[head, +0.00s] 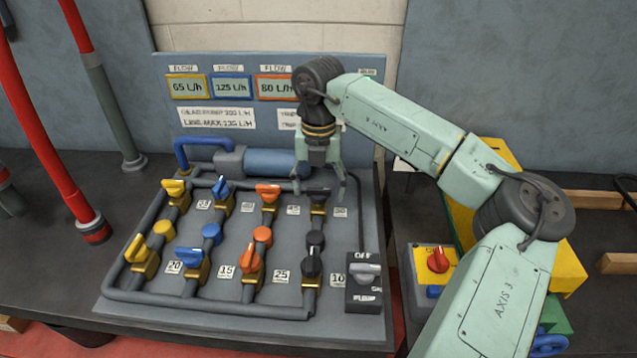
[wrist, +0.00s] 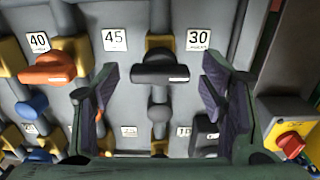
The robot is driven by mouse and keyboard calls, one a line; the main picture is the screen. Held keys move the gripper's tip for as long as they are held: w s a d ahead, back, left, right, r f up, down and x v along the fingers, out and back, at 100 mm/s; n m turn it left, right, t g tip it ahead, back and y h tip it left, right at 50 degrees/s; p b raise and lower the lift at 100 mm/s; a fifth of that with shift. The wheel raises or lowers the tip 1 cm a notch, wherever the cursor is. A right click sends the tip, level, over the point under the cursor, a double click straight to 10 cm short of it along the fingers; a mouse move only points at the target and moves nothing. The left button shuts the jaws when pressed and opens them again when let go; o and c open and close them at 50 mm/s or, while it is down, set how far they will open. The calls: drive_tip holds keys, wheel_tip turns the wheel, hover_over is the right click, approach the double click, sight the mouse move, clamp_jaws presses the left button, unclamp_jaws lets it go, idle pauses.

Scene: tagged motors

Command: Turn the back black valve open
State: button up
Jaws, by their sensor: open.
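The back black valve shows in the wrist view as a black handle (wrist: 160,75) on a brass body, lying across its grey pipe between the tags 45 and 30. In the head view its brass body (head: 318,218) shows below my gripper, which partly covers the handle. My gripper (head: 320,192) points down over this valve. In the wrist view my gripper (wrist: 158,88) is open, with one finger on each side of the black handle and a visible gap to both. I cannot tell how far the fingertips are above the handle.
The front black valve (head: 312,262) stands nearer on the same pipe, past a black knob (head: 315,238). The back orange valve (head: 268,192) is close on the left. A pump switch box (head: 367,285) is at front right, and a blue cylinder (head: 275,162) lies behind.

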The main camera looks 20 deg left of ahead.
drive_tip(key=shift+c, duration=0.6)
drive_tip(key=c, duration=1)
